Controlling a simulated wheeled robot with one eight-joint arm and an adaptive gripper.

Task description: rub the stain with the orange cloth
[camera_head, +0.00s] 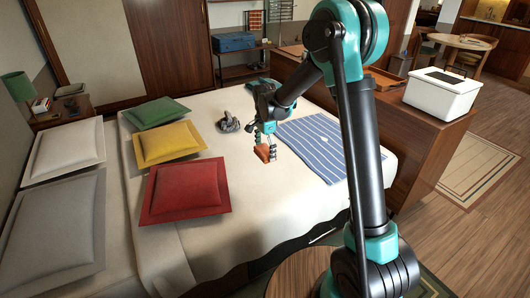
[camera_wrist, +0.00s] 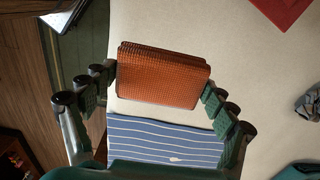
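My gripper (camera_head: 268,138) is above the white bed, in the middle of the head view. It is shut on the folded orange cloth (camera_head: 264,153). In the wrist view the orange cloth (camera_wrist: 162,76) spans the gap between the fingers, touching both fingertips. A blue and white striped cloth (camera_head: 310,150) lies flat on the bed, right of my gripper in the head view. In the wrist view a small pale mark shows on the striped cloth (camera_wrist: 175,159), perhaps the stain. The orange cloth appears apart from it.
Red (camera_head: 186,190), yellow (camera_head: 168,143) and green (camera_head: 155,112) cushions lie on the bed's left side. A crumpled grey thing (camera_head: 229,123) lies behind my gripper. A wooden cabinet (camera_head: 425,140) with a white box (camera_head: 440,93) stands at the right. The front of the bed is clear.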

